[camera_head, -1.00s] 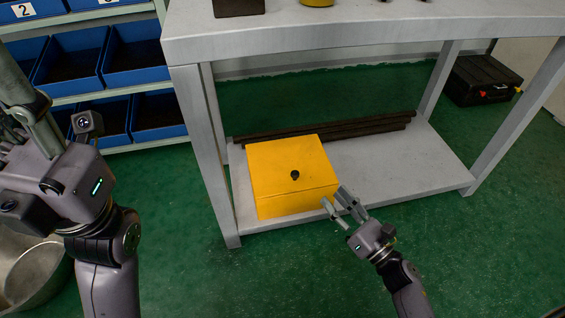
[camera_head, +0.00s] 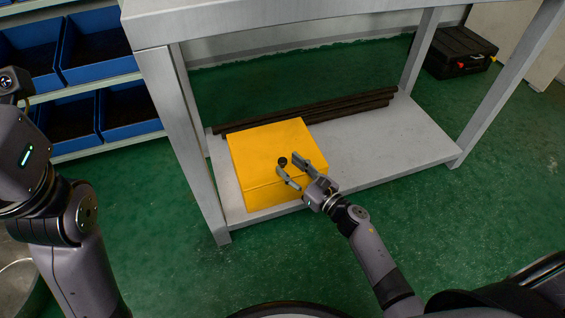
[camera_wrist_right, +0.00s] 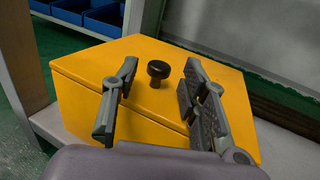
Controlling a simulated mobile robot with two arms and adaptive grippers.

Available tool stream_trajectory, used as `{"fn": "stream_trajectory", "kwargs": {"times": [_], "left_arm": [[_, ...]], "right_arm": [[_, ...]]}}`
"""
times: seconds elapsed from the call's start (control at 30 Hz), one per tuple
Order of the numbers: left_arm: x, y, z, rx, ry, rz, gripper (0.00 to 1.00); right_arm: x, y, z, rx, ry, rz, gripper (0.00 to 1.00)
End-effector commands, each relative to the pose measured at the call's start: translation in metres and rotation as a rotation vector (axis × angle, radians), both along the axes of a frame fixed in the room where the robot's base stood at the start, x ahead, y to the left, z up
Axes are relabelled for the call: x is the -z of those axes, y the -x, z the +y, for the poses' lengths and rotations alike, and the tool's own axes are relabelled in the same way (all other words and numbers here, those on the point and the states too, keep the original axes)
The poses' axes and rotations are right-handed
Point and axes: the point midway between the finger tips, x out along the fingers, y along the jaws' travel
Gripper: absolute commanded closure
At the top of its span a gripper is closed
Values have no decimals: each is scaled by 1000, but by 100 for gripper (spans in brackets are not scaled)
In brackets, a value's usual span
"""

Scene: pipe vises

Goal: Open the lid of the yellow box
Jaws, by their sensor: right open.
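The yellow box (camera_head: 258,152) sits on the low grey shelf of the workbench, with its lid shut. A black round knob (camera_head: 282,161) stands on top of the lid near its front edge. My right gripper (camera_head: 291,168) is open over the front of the box, its two fingers pointing at the knob. In the right wrist view the knob (camera_wrist_right: 158,72) shows between and just beyond the fingertips (camera_wrist_right: 160,75) and looks untouched. My left arm shows at the left edge of the head view, but its fingers are out of the picture.
Dark pipes (camera_head: 310,108) lie on the shelf (camera_head: 385,140) behind the box. Bench legs (camera_head: 190,140) stand left and right of it. Blue bins (camera_head: 95,45) fill a rack at the left. A black case (camera_head: 455,52) is on the green floor at the back right.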

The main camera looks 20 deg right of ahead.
Motion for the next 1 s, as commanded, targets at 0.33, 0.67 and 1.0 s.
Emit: {"fn": "stream_trajectory", "kwargs": {"times": [0.33,0.67,1.0], "left_arm": [[-3,7,-1,-2,-5,-31,60],[-6,9,0,0,0,-36,60],[-5,9,0,1,4,-34,60]], "right_arm": [[0,-33,16,-1,-1,0,60],[0,-34,16,-1,-1,0,63],[0,-34,16,-1,-1,0,86]]}}
